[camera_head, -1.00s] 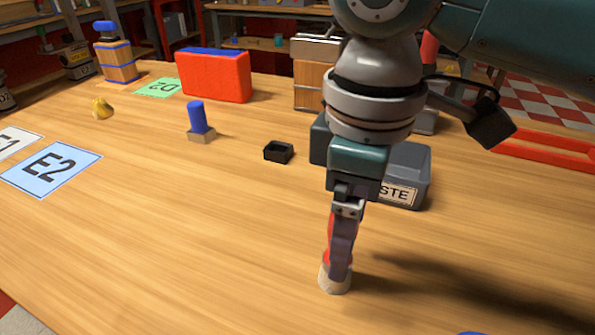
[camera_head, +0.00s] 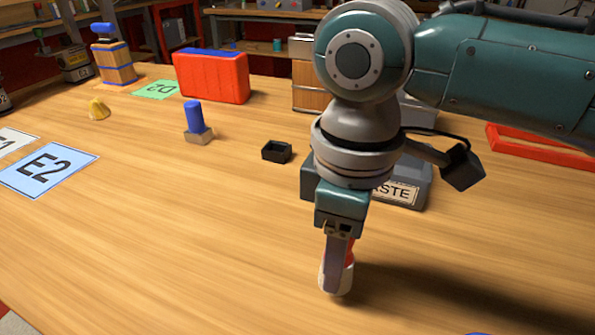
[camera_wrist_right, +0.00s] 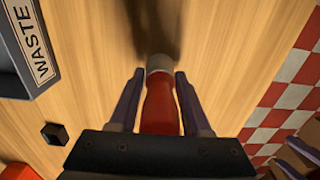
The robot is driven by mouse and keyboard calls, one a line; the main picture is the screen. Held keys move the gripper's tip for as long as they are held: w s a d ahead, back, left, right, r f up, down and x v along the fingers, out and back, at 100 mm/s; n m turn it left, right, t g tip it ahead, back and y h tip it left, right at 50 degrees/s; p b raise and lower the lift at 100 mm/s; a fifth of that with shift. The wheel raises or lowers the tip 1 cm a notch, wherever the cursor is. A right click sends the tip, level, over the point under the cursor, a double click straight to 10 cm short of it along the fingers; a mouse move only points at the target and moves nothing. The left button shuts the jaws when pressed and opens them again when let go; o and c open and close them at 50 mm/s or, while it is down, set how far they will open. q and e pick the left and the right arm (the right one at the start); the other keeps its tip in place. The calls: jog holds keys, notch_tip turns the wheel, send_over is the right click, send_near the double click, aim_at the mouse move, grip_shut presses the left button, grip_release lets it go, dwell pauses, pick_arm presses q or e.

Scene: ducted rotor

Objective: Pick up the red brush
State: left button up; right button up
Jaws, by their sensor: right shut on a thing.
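The red brush has a red handle and a pale grey bristle end pointing down. In the head view its red handle (camera_head: 349,252) shows beside my right gripper's fingers. In the right wrist view the brush (camera_wrist_right: 160,108) stands between the two fingers, with its pale end beyond the tips. My right gripper (camera_head: 337,265) points down and is shut on the handle; it also shows in the right wrist view (camera_wrist_right: 159,92). The bristle end is at or just above the wooden table (camera_head: 180,260); I cannot tell whether it touches.
A grey bin labelled WASTE (camera_head: 408,192) stands just behind my right gripper. A small black tray (camera_head: 277,152), a blue-handled block (camera_head: 195,121) and a red box (camera_head: 212,78) stand further back. The E2 card (camera_head: 48,170) lies left. The front middle is clear.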

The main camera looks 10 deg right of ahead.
grip_shut()
jog(key=shift+r, duration=0.1)
